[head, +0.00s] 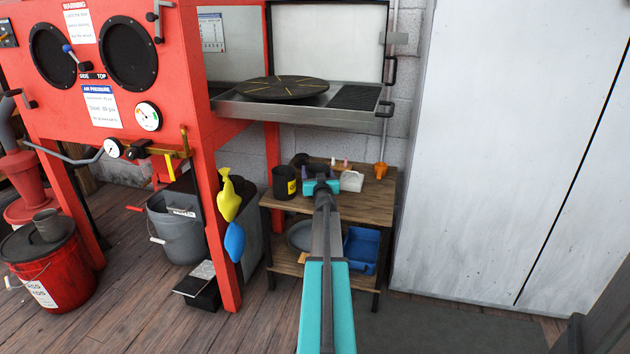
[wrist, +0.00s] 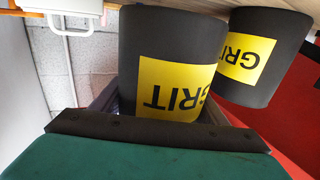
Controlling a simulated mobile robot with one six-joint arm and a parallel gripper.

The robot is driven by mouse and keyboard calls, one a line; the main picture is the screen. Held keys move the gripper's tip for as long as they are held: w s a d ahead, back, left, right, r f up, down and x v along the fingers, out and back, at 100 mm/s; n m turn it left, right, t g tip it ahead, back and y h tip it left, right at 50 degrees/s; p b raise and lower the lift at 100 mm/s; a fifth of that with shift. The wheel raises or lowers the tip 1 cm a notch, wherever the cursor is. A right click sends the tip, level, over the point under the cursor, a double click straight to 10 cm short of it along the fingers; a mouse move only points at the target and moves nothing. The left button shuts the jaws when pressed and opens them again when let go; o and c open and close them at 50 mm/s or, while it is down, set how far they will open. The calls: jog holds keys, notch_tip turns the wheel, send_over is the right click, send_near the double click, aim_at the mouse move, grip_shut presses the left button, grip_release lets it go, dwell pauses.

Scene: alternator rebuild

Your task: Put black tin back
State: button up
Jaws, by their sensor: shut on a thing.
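A black tin (wrist: 165,50) with a yellow GRIT label fills the middle of the wrist view, which shows the scene upside down. My gripper (wrist: 158,112) is shut on this tin, its dark jaw pad crossing in front. In the head view my teal gripper (head: 321,187) is over the small wooden table and mostly hides the held tin. A second black GRIT tin (wrist: 262,55) stands on the wooden top beside the held one; it also shows in the head view (head: 284,183). I cannot tell whether the held tin touches the table.
The wooden table (head: 362,202) also carries a white block (head: 351,181) and an orange item (head: 380,171). A blue bin (head: 360,250) sits on its lower shelf. The red blasting cabinet (head: 110,90) stands left, a metal tray (head: 290,108) hangs above, and a white cabinet (head: 500,130) stands right.

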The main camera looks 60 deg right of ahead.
jog(key=shift+f+b, duration=0.8)
jog(key=shift+f, duration=0.55)
jog(key=o, duration=2)
jog(key=shift+f, duration=0.1)
jog(key=shift+c, duration=0.2)
jog(key=shift+r, duration=0.2)
jog(key=shift+p+v, duration=0.4)
jog(key=shift+v, duration=0.95)
jog(key=p+v, duration=0.2)
jog(key=v, duration=0.7)
jog(key=shift+s+a, duration=0.1)
jog(key=shift+f, duration=0.1)
